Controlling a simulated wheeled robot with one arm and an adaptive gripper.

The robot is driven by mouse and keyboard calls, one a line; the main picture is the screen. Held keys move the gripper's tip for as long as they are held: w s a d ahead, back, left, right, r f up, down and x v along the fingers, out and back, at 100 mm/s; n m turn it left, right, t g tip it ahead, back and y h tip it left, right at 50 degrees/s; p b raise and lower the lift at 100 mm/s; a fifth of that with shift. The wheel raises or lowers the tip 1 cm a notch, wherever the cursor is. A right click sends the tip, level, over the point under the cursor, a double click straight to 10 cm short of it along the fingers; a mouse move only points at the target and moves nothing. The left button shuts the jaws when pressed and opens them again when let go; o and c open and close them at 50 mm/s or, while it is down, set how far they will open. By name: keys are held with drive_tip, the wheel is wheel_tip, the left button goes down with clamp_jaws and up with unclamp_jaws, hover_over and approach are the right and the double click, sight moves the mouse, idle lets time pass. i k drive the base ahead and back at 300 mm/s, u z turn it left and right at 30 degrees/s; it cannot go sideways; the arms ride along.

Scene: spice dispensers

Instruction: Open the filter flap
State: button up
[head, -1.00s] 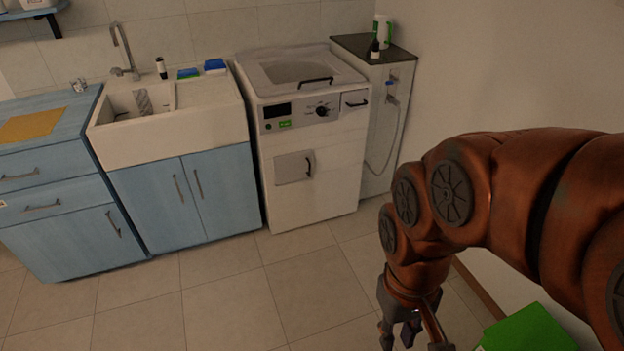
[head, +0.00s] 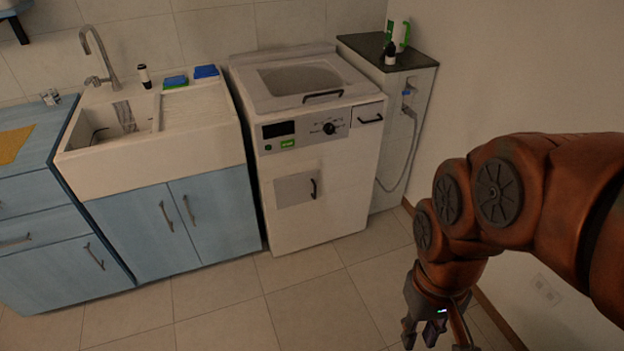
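The filter flap (head: 297,188) is a small grey square panel low on the front of a white top-loading washing machine (head: 330,225). It has a dark vertical handle (head: 313,189) at its right side and looks shut. My gripper (head: 436,335) hangs at the bottom right of the head view, pointing down, well apart from the flap, to its right and nearer to me. Its fingers are dark and partly cut off by the lower edge. Nothing is seen in it, but how far its fingers are apart is unclear.
A blue sink cabinet (head: 215,215) stands left of the washer. A narrow white cabinet (head: 421,100) with a hose (head: 411,150) stands to its right against the wall. The tiled floor (head: 300,310) before the washer is clear.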

sight(302, 187)
drive_tip(key=u, duration=0.5)
drive_tip(key=i, duration=0.8)
drive_tip(key=u, duration=0.95)
drive_tip(key=i, duration=0.2)
drive_tip(key=u, duration=0.2)
